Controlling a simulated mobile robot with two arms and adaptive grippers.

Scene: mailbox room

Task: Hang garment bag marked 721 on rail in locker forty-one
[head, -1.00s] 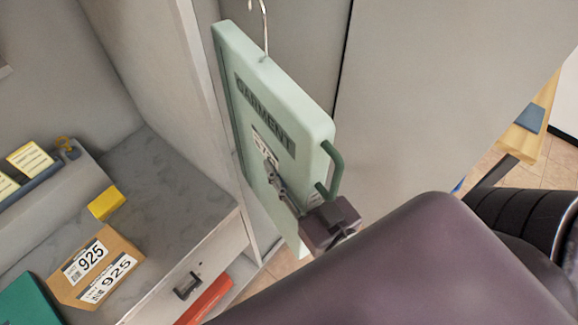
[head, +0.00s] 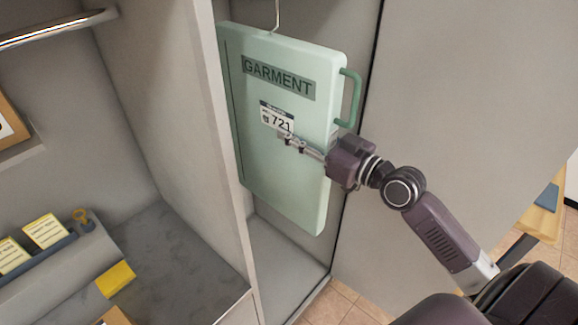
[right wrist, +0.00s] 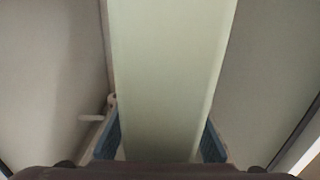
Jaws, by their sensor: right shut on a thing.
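The pale green garment bag (head: 285,180) hangs upright at the narrow tall locker opening (head: 285,262), its face turned to the head view. It reads GARMENT and carries a white 721 label (head: 277,118). A green handle (head: 350,97) is on its right edge. Its metal hook (head: 277,14) leaves the top of the picture, so the hook's end and any rail above are hidden. My right gripper (head: 290,142) is shut on the bag, one finger across its front below the label. In the right wrist view the bag (right wrist: 170,75) stands between both fingers. My left gripper is not in view.
A divider panel (head: 215,150) stands left of the bag. Beyond it are a metal rod (head: 60,28), a grey shelf (head: 185,245) and a holder with yellow cards (head: 60,255). A large grey panel (head: 450,120) is on the right. A wooden bench (head: 545,215) stands far right.

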